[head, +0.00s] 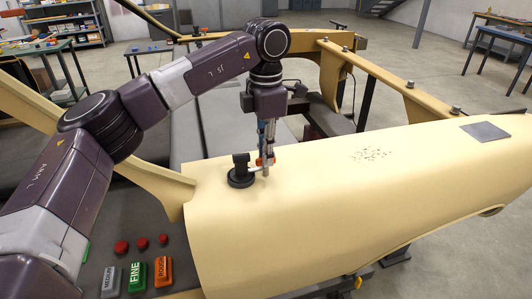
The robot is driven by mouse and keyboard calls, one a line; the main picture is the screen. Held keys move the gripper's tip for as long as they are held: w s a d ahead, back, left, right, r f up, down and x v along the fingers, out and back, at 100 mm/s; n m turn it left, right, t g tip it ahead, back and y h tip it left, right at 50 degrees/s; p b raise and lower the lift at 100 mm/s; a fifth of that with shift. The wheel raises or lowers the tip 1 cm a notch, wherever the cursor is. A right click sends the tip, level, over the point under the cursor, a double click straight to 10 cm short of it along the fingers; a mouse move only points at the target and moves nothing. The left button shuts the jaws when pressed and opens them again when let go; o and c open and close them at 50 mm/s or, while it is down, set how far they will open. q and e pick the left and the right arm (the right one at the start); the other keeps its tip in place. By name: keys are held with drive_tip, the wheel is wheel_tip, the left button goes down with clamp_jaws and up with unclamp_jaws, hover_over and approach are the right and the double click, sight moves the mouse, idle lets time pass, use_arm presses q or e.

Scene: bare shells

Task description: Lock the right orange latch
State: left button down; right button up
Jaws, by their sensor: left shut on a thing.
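My left gripper (265,168) reaches down to the cream shell, beside a small black fixture (240,170) with a round base that stands upright on the shell. Small orange parts (260,161) show at its fingertips, on the side of the black fixture. They look like an orange latch, partly hidden by the fingers. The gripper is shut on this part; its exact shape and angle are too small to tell. No second orange latch can be made out clearly. My right gripper is not in view.
The large cream shell (330,215) fills the middle and right. It carries a dark flat pad (486,131) and a patch of dark specks (372,154). Sanding blocks, one orange (163,271) and one green (137,277), lie at lower left with red knobs (122,247). Cream frame beams stand behind.

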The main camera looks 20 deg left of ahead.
use_arm(q)
drive_tip(key=shift+r, duration=0.1)
drive_tip(key=c, duration=2.3)
unclamp_jaws()
wheel_tip(320, 180, up, 12)
